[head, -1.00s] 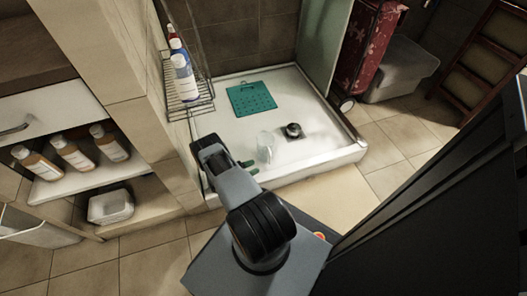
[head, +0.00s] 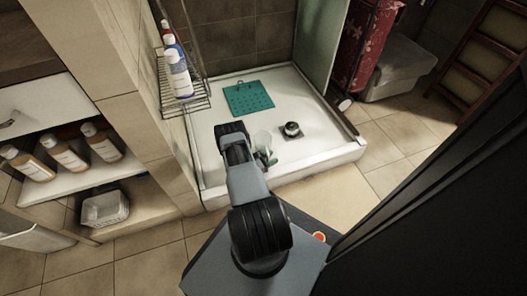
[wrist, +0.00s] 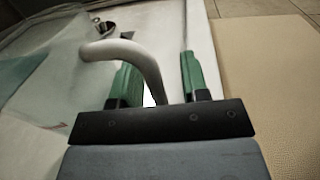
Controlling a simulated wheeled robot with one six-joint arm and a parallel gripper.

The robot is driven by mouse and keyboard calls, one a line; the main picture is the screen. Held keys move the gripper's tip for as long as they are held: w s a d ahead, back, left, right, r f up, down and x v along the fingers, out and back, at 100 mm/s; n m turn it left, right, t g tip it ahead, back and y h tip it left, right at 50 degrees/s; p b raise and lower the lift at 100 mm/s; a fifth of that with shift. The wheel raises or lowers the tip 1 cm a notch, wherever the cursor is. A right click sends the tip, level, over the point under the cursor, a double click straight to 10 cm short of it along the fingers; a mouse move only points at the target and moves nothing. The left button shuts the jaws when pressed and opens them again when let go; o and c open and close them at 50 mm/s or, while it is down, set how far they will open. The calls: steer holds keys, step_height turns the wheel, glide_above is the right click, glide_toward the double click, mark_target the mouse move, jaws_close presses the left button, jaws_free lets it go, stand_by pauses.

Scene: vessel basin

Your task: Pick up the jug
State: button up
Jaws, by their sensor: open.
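The jug (head: 263,141) is clear and stands in the white shower tray, partly hidden by my arm in the head view. In the wrist view its pale curved handle (wrist: 128,49) arches over the left finger and down into the space between the two green fingers. Its see-through body is hard to make out at the left there. My gripper (wrist: 157,62) is open, with one finger on each side of the lower part of the handle. I cannot tell whether either finger touches it. In the head view my gripper (head: 268,158) is close beside the jug.
A wire rack (head: 186,104) with bottles stands at the left wall. The shower tray (head: 318,146) has a raised front edge.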

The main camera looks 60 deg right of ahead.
steer(key=shift+d, duration=0.1)
jaws_close()
stand_by(0.3)
stand_by(0.4)
